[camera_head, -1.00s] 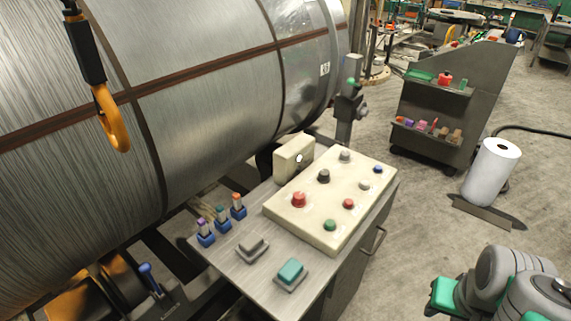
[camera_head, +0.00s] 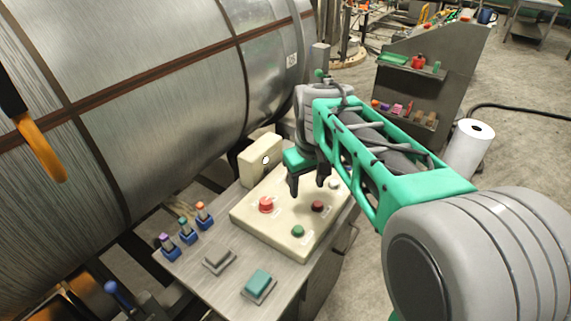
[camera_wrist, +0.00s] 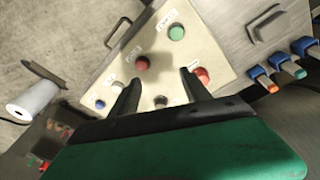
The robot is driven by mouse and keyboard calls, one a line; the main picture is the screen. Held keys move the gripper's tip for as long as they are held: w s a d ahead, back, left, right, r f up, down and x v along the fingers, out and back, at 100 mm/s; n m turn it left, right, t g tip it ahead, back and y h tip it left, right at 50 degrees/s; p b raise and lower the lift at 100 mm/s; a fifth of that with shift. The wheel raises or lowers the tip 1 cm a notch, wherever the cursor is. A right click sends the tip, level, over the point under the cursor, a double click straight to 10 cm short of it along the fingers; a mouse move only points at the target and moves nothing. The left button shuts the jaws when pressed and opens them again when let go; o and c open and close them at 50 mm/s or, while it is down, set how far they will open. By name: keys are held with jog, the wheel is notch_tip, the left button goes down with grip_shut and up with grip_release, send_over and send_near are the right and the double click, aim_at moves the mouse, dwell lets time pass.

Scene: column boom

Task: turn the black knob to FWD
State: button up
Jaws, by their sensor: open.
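The cream control panel (camera_head: 262,226) sits on the grey console. My gripper (camera_head: 308,190) is over its upper part, fingers pointing down, open and empty. In the head view the black knob is hidden behind my gripper. In the wrist view a small dark knob (camera_wrist: 160,101), which appears to be the black knob, lies between my gripper's two fingers (camera_wrist: 158,78), partly cut off by the gripper body. I cannot tell whether the fingers touch it, or where it points. The FWD label cannot be read.
A red mushroom button (camera_head: 266,204), a smaller red button (camera_head: 317,206) and a green button (camera_head: 298,231) stand close around my fingers. A cream box (camera_head: 259,158) rises behind the panel.

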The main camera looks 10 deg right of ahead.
jog(key=w+n+p, duration=0.1)
jog(key=w, duration=0.4)
jog(key=w+f+n+g+p, duration=0.1)
jog(key=w, duration=0.4)
jog(key=w+a+f+n, duration=0.1)
jog(key=w, duration=0.4)
jog(key=shift+w+f+n+g+p, duration=0.1)
jog(key=shift+n+g+p, duration=0.3)
jog(key=f, duration=0.5)
jog(key=f+p, duration=0.1)
jog(key=f, duration=0.1)
jog(key=shift+w+d+f, duration=0.15)
jog(key=shift+d+f, duration=0.1)
jog(key=shift+f, duration=0.15)
jog(key=shift+c, duration=0.4)
grip_shut()
